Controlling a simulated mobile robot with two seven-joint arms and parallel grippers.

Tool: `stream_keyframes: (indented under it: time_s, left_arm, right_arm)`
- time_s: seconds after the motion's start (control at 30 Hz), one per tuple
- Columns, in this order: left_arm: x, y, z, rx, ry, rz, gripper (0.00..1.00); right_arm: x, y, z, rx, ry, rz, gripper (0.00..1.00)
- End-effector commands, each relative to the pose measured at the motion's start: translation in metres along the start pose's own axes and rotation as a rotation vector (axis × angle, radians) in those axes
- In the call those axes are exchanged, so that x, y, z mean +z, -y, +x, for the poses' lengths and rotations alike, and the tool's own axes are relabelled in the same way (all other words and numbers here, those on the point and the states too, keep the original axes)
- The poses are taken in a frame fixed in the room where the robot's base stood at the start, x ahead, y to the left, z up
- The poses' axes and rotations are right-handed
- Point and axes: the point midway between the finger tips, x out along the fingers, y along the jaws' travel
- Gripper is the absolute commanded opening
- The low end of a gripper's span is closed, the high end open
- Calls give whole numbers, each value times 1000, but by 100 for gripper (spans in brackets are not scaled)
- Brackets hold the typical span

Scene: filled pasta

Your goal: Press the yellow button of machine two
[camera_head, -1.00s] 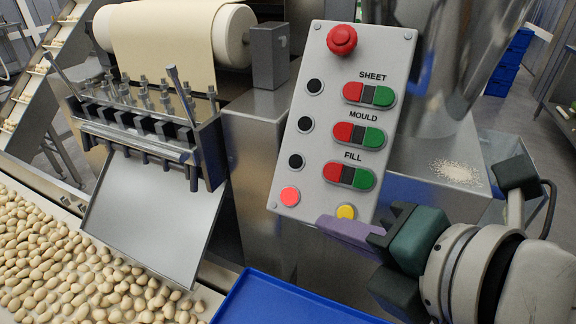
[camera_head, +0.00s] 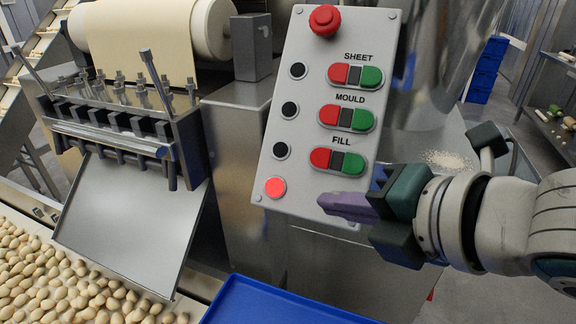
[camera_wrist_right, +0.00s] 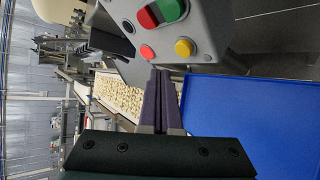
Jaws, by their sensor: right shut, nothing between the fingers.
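The grey control panel (camera_head: 308,130) stands tilted in the middle of the head view, with rows marked SHEET, MOULD and FILL. A lit red button (camera_head: 275,187) is at its lower left. My right gripper (camera_head: 322,203), with purple fingers shut and empty, lies across the panel's lower right corner and hides the yellow button there. In the right wrist view the yellow button (camera_wrist_right: 184,47) shows just beyond and right of the closed fingertips (camera_wrist_right: 160,72). The tips look apart from it there, but the gap is hard to judge. My left gripper is not in view.
A red knob-like button (camera_head: 325,20) tops the panel. A blue tray (camera_head: 270,300) lies below it. A metal chute (camera_head: 135,220) and many pale pasta pieces (camera_head: 60,285) are at left. Blue crates (camera_head: 483,80) stand behind at right.

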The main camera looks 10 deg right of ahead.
Motion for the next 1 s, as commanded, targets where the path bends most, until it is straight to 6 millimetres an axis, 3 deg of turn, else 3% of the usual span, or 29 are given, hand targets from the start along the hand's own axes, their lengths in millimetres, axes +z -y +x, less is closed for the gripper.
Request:
stream_keyframes:
  time_s: [0.3,1.0]
  left_arm:
    - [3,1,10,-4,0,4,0]
    - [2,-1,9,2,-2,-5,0]
  right_arm:
    - [12,11,15,-1,1,0,0]
    - [12,11,16,-1,0,1,0]
